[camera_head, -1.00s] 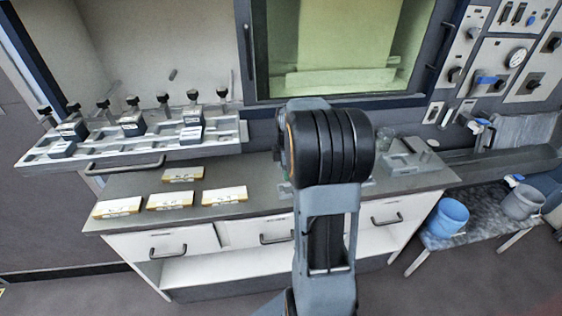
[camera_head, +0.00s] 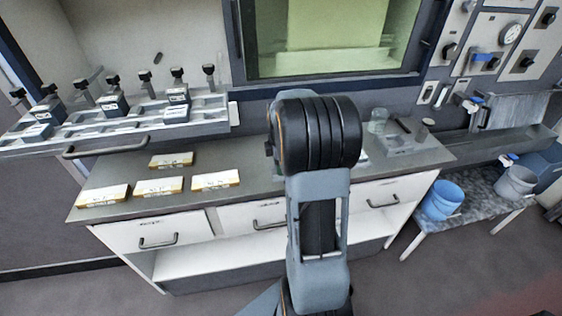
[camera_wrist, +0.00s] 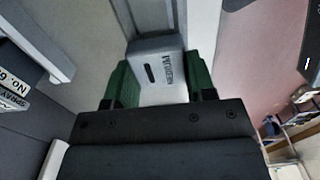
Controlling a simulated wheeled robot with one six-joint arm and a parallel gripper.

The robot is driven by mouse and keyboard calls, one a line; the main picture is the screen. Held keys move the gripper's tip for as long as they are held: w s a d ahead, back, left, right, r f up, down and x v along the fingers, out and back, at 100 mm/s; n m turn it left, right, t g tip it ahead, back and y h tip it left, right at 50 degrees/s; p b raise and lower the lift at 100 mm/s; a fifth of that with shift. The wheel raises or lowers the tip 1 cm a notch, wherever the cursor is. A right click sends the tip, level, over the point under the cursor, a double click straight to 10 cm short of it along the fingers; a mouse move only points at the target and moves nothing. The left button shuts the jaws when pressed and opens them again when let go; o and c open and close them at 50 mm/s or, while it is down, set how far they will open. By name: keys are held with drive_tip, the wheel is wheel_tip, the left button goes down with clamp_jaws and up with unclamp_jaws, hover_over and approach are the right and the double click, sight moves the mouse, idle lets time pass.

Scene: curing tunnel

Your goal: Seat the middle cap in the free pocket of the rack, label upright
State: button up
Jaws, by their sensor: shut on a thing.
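In the wrist view my gripper (camera_wrist: 152,92) has green-padded fingers shut on the sides of a pale grey cap (camera_wrist: 160,66). Its face has a dark slot and a printed word that looks like MEDIUM, running up and down in the picture. In the head view my arm hides the gripper and the held cap. The long grey rack (camera_head: 150,128) stands at the left above the worktop. It holds several dark blocks with white labels, one of them the dark block (camera_head: 114,106) near its middle. Several pockets look empty; I cannot tell which one fits the cap.
Several flat yellow-edged boxes (camera_head: 216,180) lie on the grey worktop (camera_head: 260,160). Black-topped clamps (camera_head: 145,76) stand along the rack's back. A blue bucket (camera_head: 441,202) stands on a low bench at right. A printed box (camera_wrist: 14,85) shows at the wrist view's left edge.

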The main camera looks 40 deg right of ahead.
drive_tip(key=shift+f, duration=0.45)
idle(0.5)
drive_tip(key=o, duration=1)
wheel_tip(320, 180, up, 14)
drive_tip(key=shift+f, duration=0.1)
idle(0.3)
